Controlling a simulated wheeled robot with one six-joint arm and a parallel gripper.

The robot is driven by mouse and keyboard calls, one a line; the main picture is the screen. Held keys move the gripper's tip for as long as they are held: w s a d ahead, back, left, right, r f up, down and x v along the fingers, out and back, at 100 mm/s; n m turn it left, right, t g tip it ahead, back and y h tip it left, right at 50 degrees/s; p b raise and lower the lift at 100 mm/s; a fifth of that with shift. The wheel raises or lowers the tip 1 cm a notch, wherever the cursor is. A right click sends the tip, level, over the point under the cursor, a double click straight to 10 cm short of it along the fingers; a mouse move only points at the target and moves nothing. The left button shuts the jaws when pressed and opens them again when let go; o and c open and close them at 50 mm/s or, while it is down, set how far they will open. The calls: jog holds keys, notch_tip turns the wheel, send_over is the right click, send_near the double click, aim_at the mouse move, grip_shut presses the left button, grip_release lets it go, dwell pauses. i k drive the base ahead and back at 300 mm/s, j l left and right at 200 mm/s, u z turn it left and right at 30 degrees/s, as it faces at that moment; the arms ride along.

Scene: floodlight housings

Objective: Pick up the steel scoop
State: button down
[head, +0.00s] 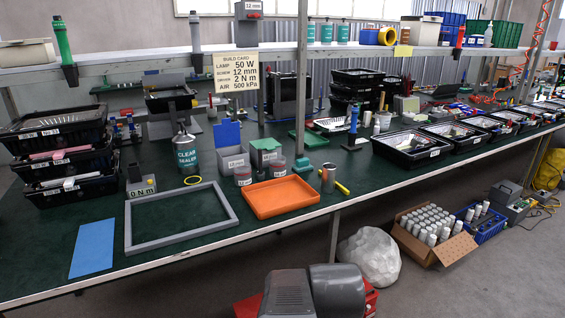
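I cannot pick out the steel scoop with certainty. A small shiny steel piece (328,178) stands near the bench's front edge, right of the orange tray (281,198). A yellow bar (342,188) lies beside it. The steel piece is too small to tell whether it is a scoop. My gripper is not in view.
The green-topped bench (185,238) holds a grey frame (232,215), a blue sheet (92,248), a sealer can (185,152) and stacked black trays (68,195) at left. Several black bins line the right. On the floor are a white sack (370,257) and a cardboard box (455,250).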

aim_at(260, 175)
jog(key=i+l+u, duration=0.1)
jog(key=i+l, duration=0.15)
jog(key=i, duration=0.25)
jog(key=i+l+u, duration=0.1)
jog(key=i+l, duration=0.2)
jog(key=i, duration=0.2)
